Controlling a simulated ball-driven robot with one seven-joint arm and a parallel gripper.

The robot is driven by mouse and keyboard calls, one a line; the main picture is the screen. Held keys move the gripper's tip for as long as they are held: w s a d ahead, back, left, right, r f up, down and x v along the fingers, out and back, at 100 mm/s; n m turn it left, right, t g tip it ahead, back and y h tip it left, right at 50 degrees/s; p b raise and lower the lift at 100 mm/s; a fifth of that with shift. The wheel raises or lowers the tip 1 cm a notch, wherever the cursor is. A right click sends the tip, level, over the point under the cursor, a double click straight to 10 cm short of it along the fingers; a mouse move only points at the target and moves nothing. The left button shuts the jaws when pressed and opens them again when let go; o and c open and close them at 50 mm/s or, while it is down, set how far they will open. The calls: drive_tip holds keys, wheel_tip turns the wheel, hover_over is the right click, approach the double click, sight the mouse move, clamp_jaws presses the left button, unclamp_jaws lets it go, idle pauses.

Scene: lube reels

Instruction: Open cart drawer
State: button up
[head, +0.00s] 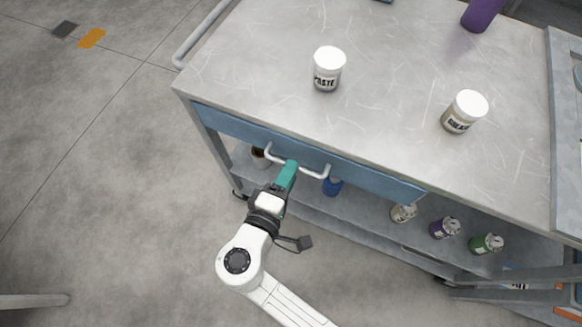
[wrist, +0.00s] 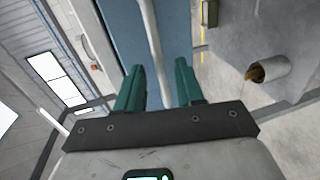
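The cart's blue drawer front (head: 375,183) sits under the metal top and looks shut, or nearly so. Its pale bar handle (head: 318,174) stands out from the front. My gripper (head: 290,166) is at the middle of the handle, with its green fingers reaching the bar. In the wrist view, my gripper (wrist: 158,82) is open, with a finger on each side of the handle (wrist: 152,40) and visible gaps to the bar. The blue drawer front (wrist: 118,35) lies beyond the fingertips. The head view hides part of the handle behind the fingers.
A paste jar (head: 328,68) and a grease jar (head: 464,111) stand on the cart top (head: 400,60), with a purple container (head: 482,14) behind. The floor (head: 110,170) left of the cart is clear.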

drive_tip(key=shift+x, duration=0.8)
drive_tip(key=shift+c, duration=0.2)
clamp_jaws()
